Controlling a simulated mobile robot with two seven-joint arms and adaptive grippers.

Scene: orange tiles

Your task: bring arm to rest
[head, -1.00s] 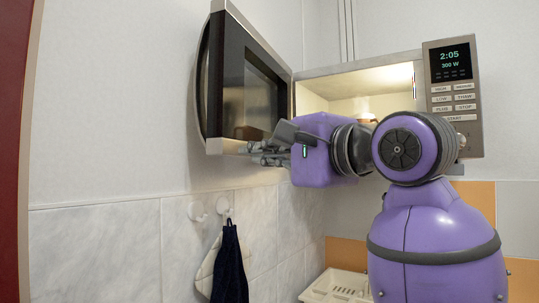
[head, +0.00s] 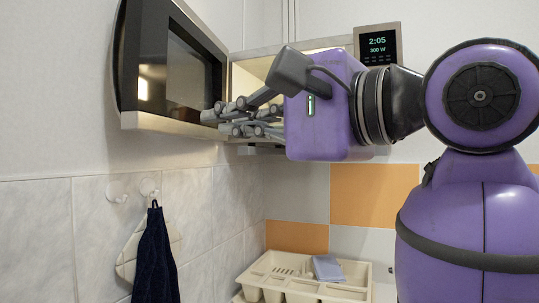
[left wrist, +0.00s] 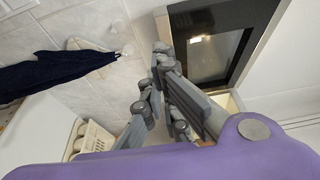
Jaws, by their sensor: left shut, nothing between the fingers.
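My left gripper (head: 222,122) is in front of the open microwave door (head: 185,85), near its lower edge; I cannot tell if it touches the door. Its grey fingers are shut with nothing between them. The left wrist view also shows the gripper (left wrist: 160,80) with the microwave door (left wrist: 208,50) beyond it. My purple left arm stretches across the right side of the head view and hides much of the microwave (head: 378,44). My right gripper is not in view.
The microwave door stands open towards the left; the lit cavity (head: 250,72) is partly hidden. A dark blue towel (head: 155,255) and a pale pot holder (head: 129,255) hang from wall hooks below. A cream dish rack (head: 300,287) with a blue-grey item (head: 327,268) stands low.

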